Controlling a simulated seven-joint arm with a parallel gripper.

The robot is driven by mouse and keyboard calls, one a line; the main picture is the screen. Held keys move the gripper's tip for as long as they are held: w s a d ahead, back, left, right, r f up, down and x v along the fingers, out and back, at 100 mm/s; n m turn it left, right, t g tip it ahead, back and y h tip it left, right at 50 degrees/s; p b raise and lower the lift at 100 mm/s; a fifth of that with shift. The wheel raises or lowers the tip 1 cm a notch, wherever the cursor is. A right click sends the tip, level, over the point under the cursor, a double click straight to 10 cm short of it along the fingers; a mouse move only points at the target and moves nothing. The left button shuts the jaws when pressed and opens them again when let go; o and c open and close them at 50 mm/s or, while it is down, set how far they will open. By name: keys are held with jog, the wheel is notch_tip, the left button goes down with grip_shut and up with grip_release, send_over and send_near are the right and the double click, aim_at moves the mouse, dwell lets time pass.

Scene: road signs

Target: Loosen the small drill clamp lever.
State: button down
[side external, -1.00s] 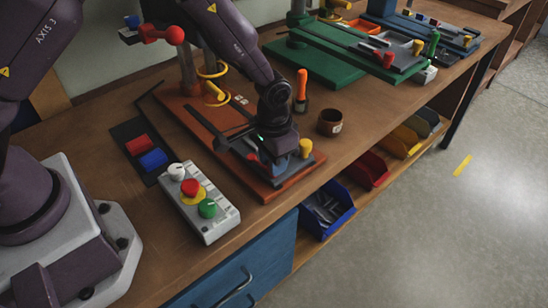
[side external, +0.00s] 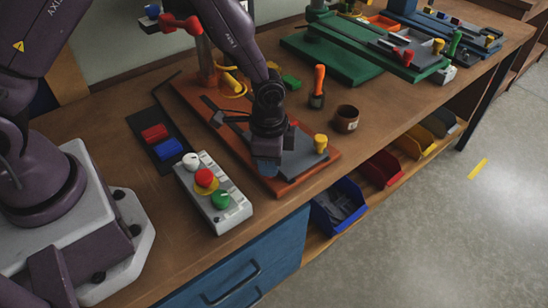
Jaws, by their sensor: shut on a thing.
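The small drill stands nearest me on an orange-red base (side external: 325,166), with a grey plate and a yellow knob (side external: 320,143) at its right end. My gripper (side external: 268,168) points down over the front of this plate, left of the yellow knob. It is shut at the clamp lever, but my gripper hides the fingertips' contact and most of the lever. A small red piece (side external: 294,124) shows just behind my gripper; I cannot tell whether it belongs to the lever.
A control box (side external: 213,193) with white, red and green knobs stands front left. A brown cup (side external: 346,118) and an orange-handled tool (side external: 318,86) stand behind the base. A green drill base (side external: 335,58) is farther back. Bins hang below the bench edge.

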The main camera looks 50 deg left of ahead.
jog(key=shift+s+a+m, duration=0.1)
jog(key=shift+m, duration=0.2)
jog(key=c, duration=0.9)
grip_release()
notch_tip(320, 180, up, 13)
